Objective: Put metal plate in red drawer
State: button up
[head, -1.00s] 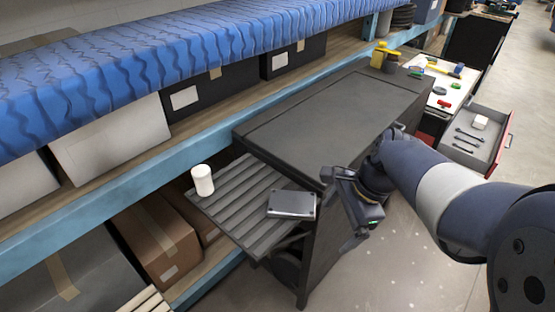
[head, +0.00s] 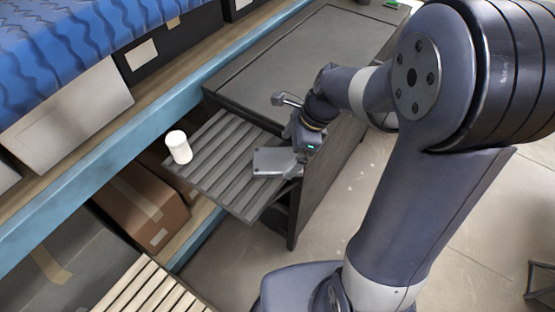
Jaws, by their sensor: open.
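The metal plate (head: 272,162) is a flat grey rectangular piece. It lies on the slatted grey side shelf (head: 215,150) of the dark cabinet, near the shelf's right edge. My gripper (head: 295,153) is open at the plate's right end, pointing down toward it. The jaws are small and partly hidden by the wrist, so I cannot tell whether they touch the plate or surround its edge. The red drawer is outside this view.
A white cylinder (head: 179,147) stands at the shelf's left edge. The dark cabinet top (head: 290,55) is bare behind my gripper. Blue shelving (head: 120,148) with boxes runs along the left. A slatted wooden pallet (head: 150,290) is at the bottom. Open floor lies to the right.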

aim_at(283, 159)
jog(key=shift+x, duration=1.5)
jog(key=shift+c, duration=0.2)
jog(key=c, duration=1.4)
